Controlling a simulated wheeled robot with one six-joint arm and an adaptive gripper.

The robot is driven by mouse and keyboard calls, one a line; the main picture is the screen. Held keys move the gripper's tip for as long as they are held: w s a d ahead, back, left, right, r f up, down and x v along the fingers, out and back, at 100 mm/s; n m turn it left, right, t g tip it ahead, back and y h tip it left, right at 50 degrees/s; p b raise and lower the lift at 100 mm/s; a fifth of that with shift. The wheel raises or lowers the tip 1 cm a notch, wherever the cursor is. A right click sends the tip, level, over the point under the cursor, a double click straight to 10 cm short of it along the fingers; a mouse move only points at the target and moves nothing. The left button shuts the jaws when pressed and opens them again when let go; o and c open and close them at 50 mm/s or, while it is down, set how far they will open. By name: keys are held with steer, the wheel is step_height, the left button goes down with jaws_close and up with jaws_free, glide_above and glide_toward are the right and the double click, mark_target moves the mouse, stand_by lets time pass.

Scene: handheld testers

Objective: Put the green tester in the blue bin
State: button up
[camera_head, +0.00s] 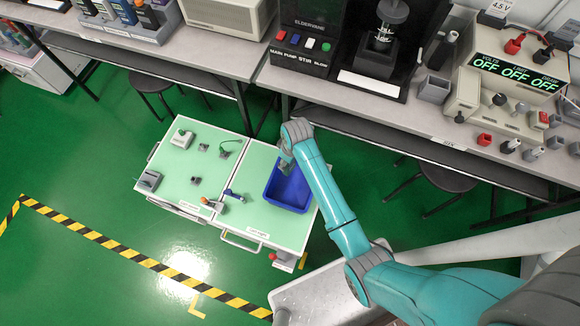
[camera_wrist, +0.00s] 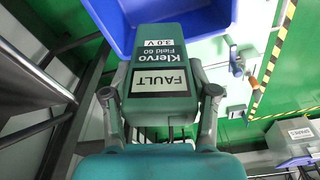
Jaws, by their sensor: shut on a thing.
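The green tester (camera_wrist: 160,45) fills the middle of the wrist view, with a "FAULT" label and "Klervo Field 60" and "3.0 V" markings. My gripper (camera_wrist: 160,92) is shut on it, one finger on each side. The blue bin (camera_wrist: 220,28) is beyond the tester in that view. In the head view the blue bin (camera_head: 288,194) sits on the right part of the pale green worktop, and my gripper (camera_head: 287,164) is over its far left side. The tester is small and hard to make out there. I cannot tell its exact height above the bin.
On the worktop (camera_head: 256,217) left of the bin are a grey-white device (camera_head: 182,138), a grey device (camera_head: 149,180), a blue-handled item (camera_head: 234,195), an orange-tipped item (camera_head: 212,203) and small clips. A long bench (camera_head: 345,100) with instruments runs behind. Stools stand beneath it.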

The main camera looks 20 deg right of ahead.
steer(key=shift+s+a+f+n, duration=0.2)
steer(key=shift+s+f+n, duration=0.45)
steer(key=shift+f, duration=2.05)
steer(key=shift+s+a+f+n, duration=0.3)
steer(key=shift+s+f, duration=0.55)
steer(key=shift+f, duration=1.85)
steer(key=shift+s+a+f+n, duration=0.1)
steer(key=shift+s+f+n, duration=0.6)
steer(key=shift+f, duration=2)
steer(key=shift+f, duration=0.1)
steer(key=o, duration=1.3)
steer(key=shift+c, duration=0.2)
step_height(320, 180, up, 12)
steer(key=s+d, duration=0.1)
steer(key=shift+s+d, duration=0.15)
steer(key=shift+s, duration=0.05)
